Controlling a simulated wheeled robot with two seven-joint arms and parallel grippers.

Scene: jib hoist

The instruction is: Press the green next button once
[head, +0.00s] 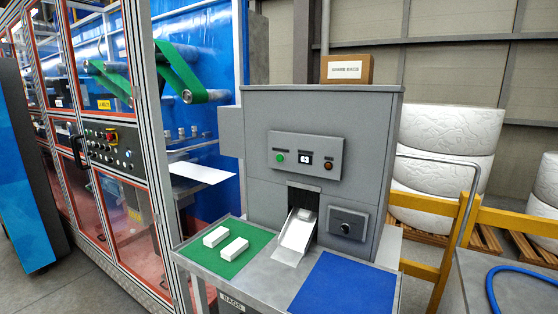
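The green button (279,158) is on the left of a small control panel (327,153) on the front of a grey machine (260,115). Right of it on the same panel are a display (305,158) reading 63 and a reddish-brown round button or lamp (328,166). The small labels above them are too small to read. Nothing covers the green button. Neither of my grippers shows in the head view.
Below the panel, a chute (297,237) holds a white piece. A green mat (207,262) with two white blocks lies left, an empty blue mat (345,285) right. A yellow rail (510,222) stands right, a framed machine (105,130) left.

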